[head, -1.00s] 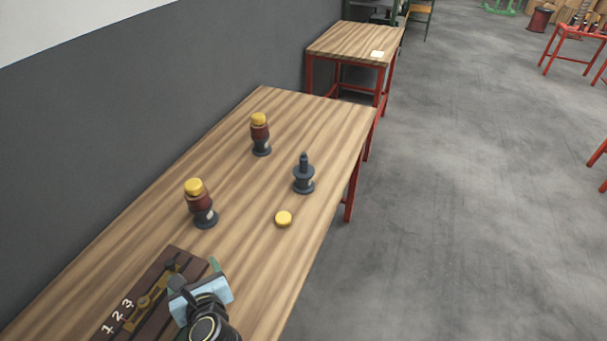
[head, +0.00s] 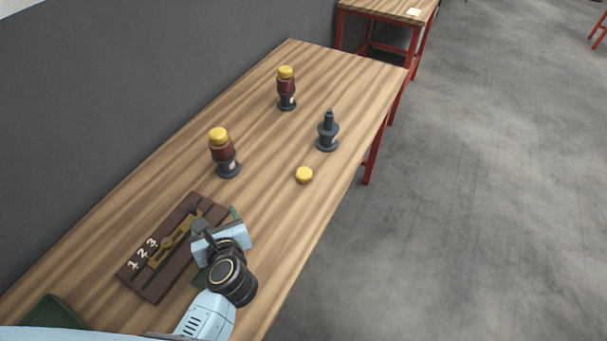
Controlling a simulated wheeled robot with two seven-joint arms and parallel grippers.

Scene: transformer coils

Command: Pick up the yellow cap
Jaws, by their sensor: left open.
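The yellow cap (head: 304,175) lies loose on the wooden table (head: 270,215), near its right edge. A dark bare coil post (head: 328,132) stands upright just behind it. Two red-brown coils, one nearer (head: 222,152) and one farther (head: 286,88), stand upright on the left, each with a yellow cap on top. My left gripper (head: 216,228) is over the near part of the table, beside the dark numbered board. It is open and apart from the loose cap, which is farther away and to the right. My right gripper is not in view.
The dark brown board (head: 155,285) marked 1 2 3 with a brass-coloured piece lies left of my gripper. A dark green object (head: 55,312) is at the lower left. A grey wall borders the left side. The table between my gripper and the loose cap is clear.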

